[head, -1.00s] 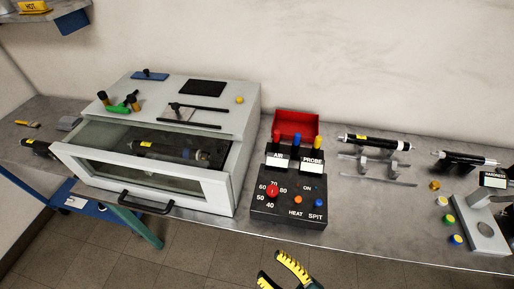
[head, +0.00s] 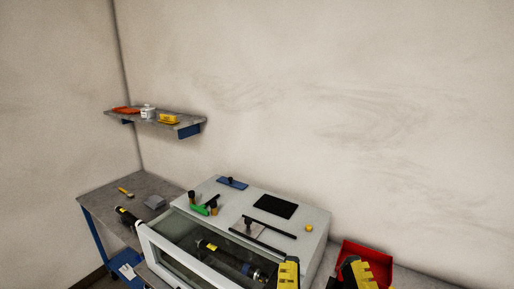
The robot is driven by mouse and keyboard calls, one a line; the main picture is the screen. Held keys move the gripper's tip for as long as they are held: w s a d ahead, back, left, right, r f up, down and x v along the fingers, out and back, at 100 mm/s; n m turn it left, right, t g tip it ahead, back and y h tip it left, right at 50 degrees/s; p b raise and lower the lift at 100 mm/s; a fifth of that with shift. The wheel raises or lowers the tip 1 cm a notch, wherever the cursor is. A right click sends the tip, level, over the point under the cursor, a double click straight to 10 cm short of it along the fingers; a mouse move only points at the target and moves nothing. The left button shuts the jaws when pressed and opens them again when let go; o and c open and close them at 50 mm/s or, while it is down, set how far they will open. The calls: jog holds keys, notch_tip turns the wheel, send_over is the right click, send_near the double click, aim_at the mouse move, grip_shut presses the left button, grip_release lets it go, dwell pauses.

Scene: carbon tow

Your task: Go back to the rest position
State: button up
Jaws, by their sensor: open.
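My gripper (head: 322,276) shows at the bottom edge of the head view, to the right of centre. Its two yellow-and-black fingers stand apart with nothing seen between them. The rest of my arm is out of the frame.
The cabinet's glazed front drawer (head: 170,255) is pulled out, with a black cylinder (head: 225,256) in it. Small tools and a black pad (head: 275,207) lie on its top. A wall shelf (head: 183,121) holds several items. The grey bench (head: 115,190) continues left. Above the cabinet is bare wall.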

notch_tip(320, 180, up, 29)
jog(key=p, duration=2.6)
